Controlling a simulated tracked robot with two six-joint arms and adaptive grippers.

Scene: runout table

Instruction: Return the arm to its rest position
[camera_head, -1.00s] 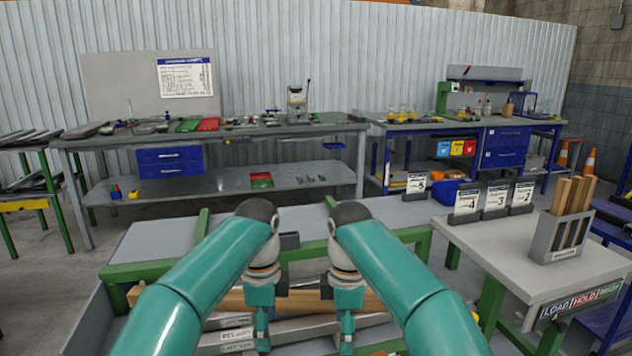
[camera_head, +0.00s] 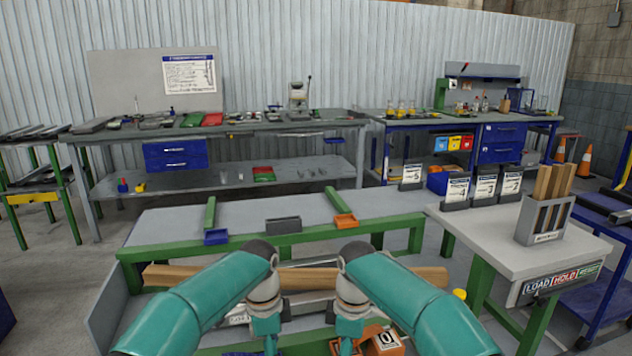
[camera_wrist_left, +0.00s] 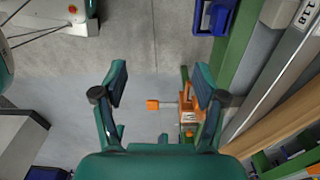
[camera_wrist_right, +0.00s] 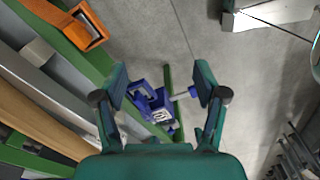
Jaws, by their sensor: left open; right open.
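My left gripper (camera_wrist_left: 160,95) is open in the left wrist view, with nothing between its fingers. My right gripper (camera_wrist_right: 160,95) is open in the right wrist view and also empty. In the head view both teal arms come in from the bottom and point down in front of the runout table (camera_head: 160,235). Their fingertips are cut off or hidden at the bottom of that view. A long wooden beam (camera_head: 420,277) lies behind my forearms, partly hidden by them.
A side table (camera_head: 480,225) at right holds number cards (camera_head: 458,189) and a grey rack (camera_head: 545,220) of wooden sticks.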

